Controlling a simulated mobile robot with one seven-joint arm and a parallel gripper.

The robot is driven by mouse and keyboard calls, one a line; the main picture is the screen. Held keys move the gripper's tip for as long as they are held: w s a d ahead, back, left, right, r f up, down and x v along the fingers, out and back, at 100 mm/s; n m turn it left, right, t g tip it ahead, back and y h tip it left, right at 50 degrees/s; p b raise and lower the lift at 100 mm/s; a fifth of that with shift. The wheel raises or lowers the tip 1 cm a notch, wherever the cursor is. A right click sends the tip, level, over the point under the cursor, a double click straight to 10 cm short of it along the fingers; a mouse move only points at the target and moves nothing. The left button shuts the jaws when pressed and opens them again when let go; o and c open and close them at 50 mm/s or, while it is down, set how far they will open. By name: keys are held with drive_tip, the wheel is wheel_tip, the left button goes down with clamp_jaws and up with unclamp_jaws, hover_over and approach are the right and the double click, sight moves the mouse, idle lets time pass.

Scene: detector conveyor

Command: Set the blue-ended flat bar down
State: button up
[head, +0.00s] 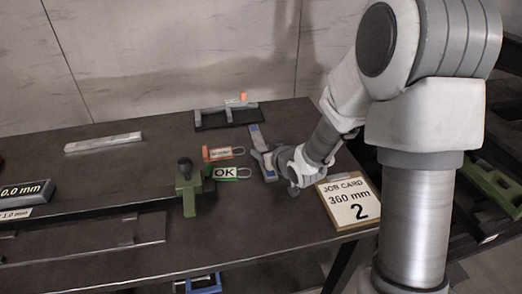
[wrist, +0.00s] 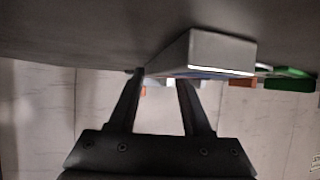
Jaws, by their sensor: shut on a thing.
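The flat bar (head: 256,134) is grey with a blue end and lies lengthwise over the right part of the dark table (head: 130,180). My gripper (head: 272,163) is shut on the bar near its middle, low over the table. In the wrist view, the grey end face of the bar (wrist: 222,47) fills the upper middle, with a blue strip beneath it. My gripper's two dark fingers (wrist: 158,88) reach up to the bar there. I cannot tell whether the bar touches the table.
An orange tag (head: 222,153) and a green OK tag (head: 226,173) lie just left of the bar. A black stand (head: 227,117) is behind. A green clamp (head: 187,188) and another bar (head: 103,143) are further left.

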clamp_jaws()
drive_tip(key=shift+s, duration=0.1)
idle(0.7)
drive_tip(key=shift+r, duration=0.1)
